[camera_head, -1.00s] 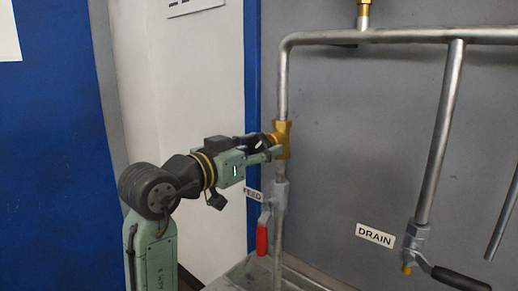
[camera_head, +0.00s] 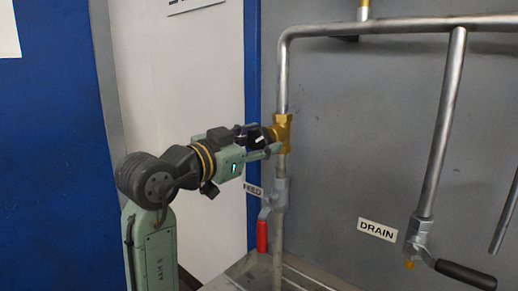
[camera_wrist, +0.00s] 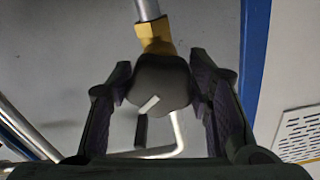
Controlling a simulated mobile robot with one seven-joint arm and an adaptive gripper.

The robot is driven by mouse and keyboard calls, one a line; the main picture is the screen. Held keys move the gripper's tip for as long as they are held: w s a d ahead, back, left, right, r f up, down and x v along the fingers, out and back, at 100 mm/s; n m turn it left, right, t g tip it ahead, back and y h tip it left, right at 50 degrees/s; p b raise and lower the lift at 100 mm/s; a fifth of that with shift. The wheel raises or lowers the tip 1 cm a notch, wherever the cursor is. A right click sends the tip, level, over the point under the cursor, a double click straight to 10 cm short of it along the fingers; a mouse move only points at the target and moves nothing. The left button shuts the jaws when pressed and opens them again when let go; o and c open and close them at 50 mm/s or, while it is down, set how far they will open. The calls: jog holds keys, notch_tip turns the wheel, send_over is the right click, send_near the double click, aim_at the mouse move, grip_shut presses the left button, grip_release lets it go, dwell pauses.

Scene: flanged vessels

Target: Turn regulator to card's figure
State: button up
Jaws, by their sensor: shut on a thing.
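The regulator has a brass body (camera_head: 283,124) on the vertical pipe and a dark knob (camera_head: 257,138) facing my arm. In the wrist view the rounded dark knob (camera_wrist: 162,80) carries a pale pointer bar, tilted up to the right. My gripper (camera_head: 268,143) is shut on the knob, with a ridged finger on either side of it in the wrist view (camera_wrist: 164,88). No scale figures are readable. A white sheet with dark marks (camera_head: 192,5) is cut off at the top; I cannot tell whether it is the card.
Below the regulator is a red-handled valve (camera_head: 262,234) by the FEED label (camera_head: 253,190). A black-handled valve (camera_head: 465,275) is at lower right by the DRAIN label (camera_head: 377,230). A horizontal pipe (camera_head: 400,27) runs above.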

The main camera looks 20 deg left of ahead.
jog(key=m+b, duration=0.3)
jog(key=m, duration=0.2)
jog(key=shift+f+m, duration=0.1)
jog(key=shift+m, duration=0.2)
jog(key=shift+a+m+b, duration=0.1)
jog(key=shift+m+b, duration=0.9)
jog(key=shift+m, duration=1.3)
jog(key=o, duration=1.1)
jog(key=shift+r, duration=0.2)
jog(key=shift+o, duration=0.2)
jog(key=v, duration=1.2)
